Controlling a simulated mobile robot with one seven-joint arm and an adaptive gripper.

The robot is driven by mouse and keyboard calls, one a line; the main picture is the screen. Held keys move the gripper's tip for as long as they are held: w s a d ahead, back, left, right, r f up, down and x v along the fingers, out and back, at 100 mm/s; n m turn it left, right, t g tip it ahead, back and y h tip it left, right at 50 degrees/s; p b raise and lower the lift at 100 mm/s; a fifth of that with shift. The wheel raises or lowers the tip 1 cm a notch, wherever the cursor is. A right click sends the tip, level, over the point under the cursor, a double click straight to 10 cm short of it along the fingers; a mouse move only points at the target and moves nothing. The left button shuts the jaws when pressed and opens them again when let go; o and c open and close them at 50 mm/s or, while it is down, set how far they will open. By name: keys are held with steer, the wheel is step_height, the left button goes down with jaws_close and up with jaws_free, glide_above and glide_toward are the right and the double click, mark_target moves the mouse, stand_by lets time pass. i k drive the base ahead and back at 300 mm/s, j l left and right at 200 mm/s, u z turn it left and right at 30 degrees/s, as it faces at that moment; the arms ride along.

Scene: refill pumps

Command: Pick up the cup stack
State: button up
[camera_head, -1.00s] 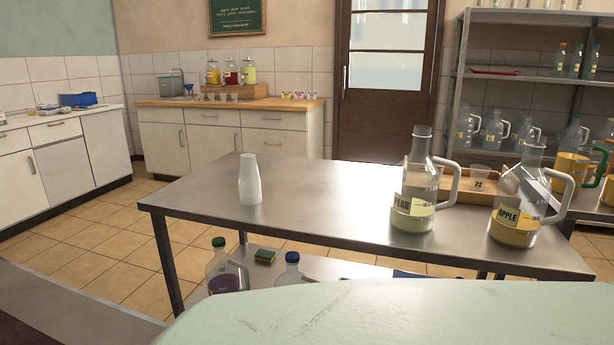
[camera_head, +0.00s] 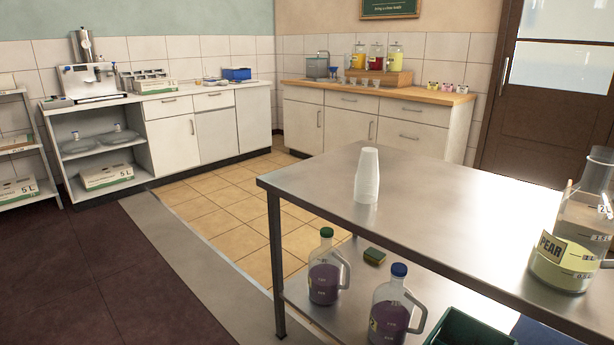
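The cup stack (camera_head: 367,176) is a white, tapered stack of nested cups. It stands upright on the steel table (camera_head: 310,183), near the table's left end and away from the other things on it. Nothing touches it. My gripper is not in view.
A pear jug (camera_head: 563,245) stands on the table at the right. Two jugs with purple contents, one green-capped (camera_head: 324,276) and one blue-capped (camera_head: 389,312), stand on the lower shelf near a sponge (camera_head: 374,256) and a green crate (camera_head: 466,330). The floor left of the table is clear.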

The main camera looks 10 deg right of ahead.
mark_target(366, 191)
steer(key=z, duration=0.55)
steer(key=u, duration=3.7)
steer(key=z, duration=3.05)
steer(key=i+j+z, duration=0.15)
steer(key=i+z, duration=0.2)
steer(key=i+j+z, duration=0.35)
steer(key=i+l, duration=0.05)
steer(key=l, duration=0.05)
